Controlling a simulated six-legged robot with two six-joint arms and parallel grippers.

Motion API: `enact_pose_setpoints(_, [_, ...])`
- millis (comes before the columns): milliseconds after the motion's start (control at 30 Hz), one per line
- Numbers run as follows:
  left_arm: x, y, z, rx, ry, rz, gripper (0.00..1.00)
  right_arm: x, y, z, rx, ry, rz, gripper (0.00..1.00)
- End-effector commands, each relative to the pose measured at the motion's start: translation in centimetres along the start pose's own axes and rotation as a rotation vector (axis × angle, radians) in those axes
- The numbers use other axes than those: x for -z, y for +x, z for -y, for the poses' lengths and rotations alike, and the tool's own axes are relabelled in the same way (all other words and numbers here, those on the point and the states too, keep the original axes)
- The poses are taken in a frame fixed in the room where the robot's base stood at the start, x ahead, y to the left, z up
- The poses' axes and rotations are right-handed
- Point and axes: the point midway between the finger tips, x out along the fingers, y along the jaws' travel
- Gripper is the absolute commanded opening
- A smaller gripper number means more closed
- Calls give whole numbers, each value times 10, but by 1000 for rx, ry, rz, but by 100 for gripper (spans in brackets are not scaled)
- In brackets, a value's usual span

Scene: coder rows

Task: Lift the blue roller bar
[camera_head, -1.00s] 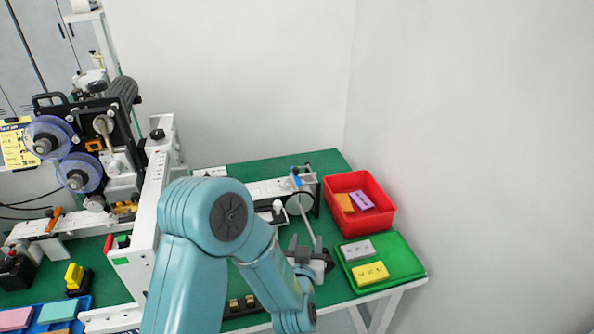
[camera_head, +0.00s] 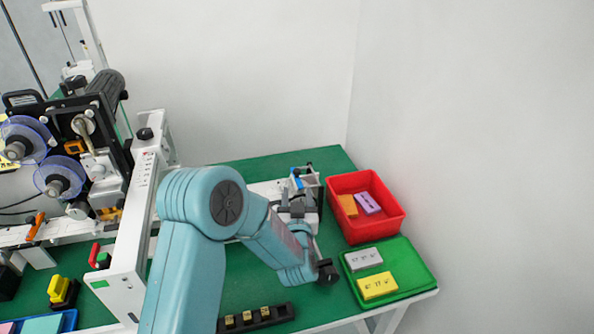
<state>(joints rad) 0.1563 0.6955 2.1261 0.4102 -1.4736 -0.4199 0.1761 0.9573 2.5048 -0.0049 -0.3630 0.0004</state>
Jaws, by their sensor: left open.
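My teal left arm hides part of the machine's white rail. My right gripper is not in view.
A red bin (camera_head: 365,232) with an orange and a purple block stands to the right. In front of it is a green tray (camera_head: 408,284) with a grey and a yellow block. A black holder (camera_head: 256,318) with brass-coloured parts lies at the front. The wall is close behind.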

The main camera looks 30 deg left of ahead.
Motion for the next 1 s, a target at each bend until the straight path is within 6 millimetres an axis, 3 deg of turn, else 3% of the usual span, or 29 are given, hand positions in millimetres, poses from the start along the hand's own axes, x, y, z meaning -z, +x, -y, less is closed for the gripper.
enact_pose_setpoints(200, [2,52,0,3,0,0,50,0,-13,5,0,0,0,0])
enact_pose_setpoints(400, [0,82,0,1,0,1,50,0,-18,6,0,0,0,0])
enact_pose_setpoints(800, [-1,94,0,0,1,1,50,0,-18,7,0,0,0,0])
enact_pose_setpoints(833, [-1,94,0,0,1,1,47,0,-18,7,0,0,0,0])
enact_pose_setpoints(967, [0,94,0,0,0,1,5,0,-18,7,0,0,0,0])
enact_pose_setpoints(1000, [0,94,0,0,0,1,0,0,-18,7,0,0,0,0])
